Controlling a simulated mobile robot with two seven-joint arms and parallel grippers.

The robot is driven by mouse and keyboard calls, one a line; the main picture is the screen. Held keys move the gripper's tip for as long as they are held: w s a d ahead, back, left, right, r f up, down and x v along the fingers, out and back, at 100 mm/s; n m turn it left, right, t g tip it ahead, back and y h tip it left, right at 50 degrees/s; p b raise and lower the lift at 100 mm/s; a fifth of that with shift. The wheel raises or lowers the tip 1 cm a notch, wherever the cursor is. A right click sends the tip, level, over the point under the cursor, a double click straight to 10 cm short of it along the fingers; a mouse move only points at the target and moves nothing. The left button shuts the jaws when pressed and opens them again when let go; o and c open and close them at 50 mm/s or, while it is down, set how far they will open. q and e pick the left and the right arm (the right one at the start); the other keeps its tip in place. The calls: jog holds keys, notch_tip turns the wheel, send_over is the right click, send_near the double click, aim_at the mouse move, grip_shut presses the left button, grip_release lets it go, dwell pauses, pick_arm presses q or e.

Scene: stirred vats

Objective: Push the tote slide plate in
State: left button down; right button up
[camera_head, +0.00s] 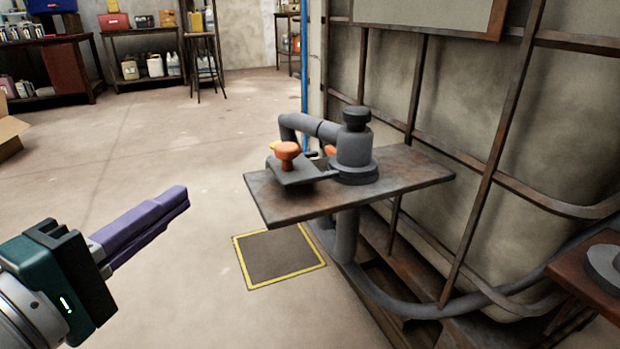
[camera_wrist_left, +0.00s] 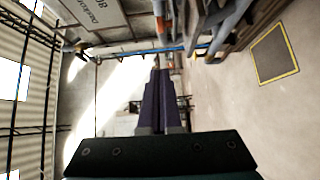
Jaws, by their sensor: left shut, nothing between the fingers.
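The tote (camera_head: 460,90) is a pale tank in a rusty bar cage at the right of the head view. In front of it, on a dark metal shelf (camera_head: 400,185), is a grey valve body (camera_head: 356,152) with a dark cap. A flat grey slide plate (camera_head: 308,174) with an orange knob (camera_head: 287,151) sticks out from the valve's left side. My left gripper (camera_head: 183,195), with purple fingers, is shut and empty, left of the plate and apart from it. Its fingers also show in the left wrist view (camera_wrist_left: 160,75). My right gripper is not in view.
A grey pipe (camera_head: 345,235) drops below the shelf and bends right along the cage's foot. A yellow-edged square (camera_head: 275,256) marks the floor beneath. Racks with containers (camera_head: 150,65) stand far back. The floor between my left gripper and the shelf is clear.

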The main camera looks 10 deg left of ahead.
pick_arm(q)
jog(key=shift+w+a+f, duration=0.1)
jog(key=shift+f, duration=0.25)
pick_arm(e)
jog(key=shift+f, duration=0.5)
pick_arm(q)
jog(key=w+d+b, duration=0.1)
jog(key=w+b, duration=0.1)
jog(key=w, duration=0.2)
jog(key=w+d+b, duration=0.2)
jog(key=w, duration=0.2)
jog(key=w+d+b, duration=0.2)
jog(key=w, duration=0.2)
jog(key=shift+d, duration=0.2)
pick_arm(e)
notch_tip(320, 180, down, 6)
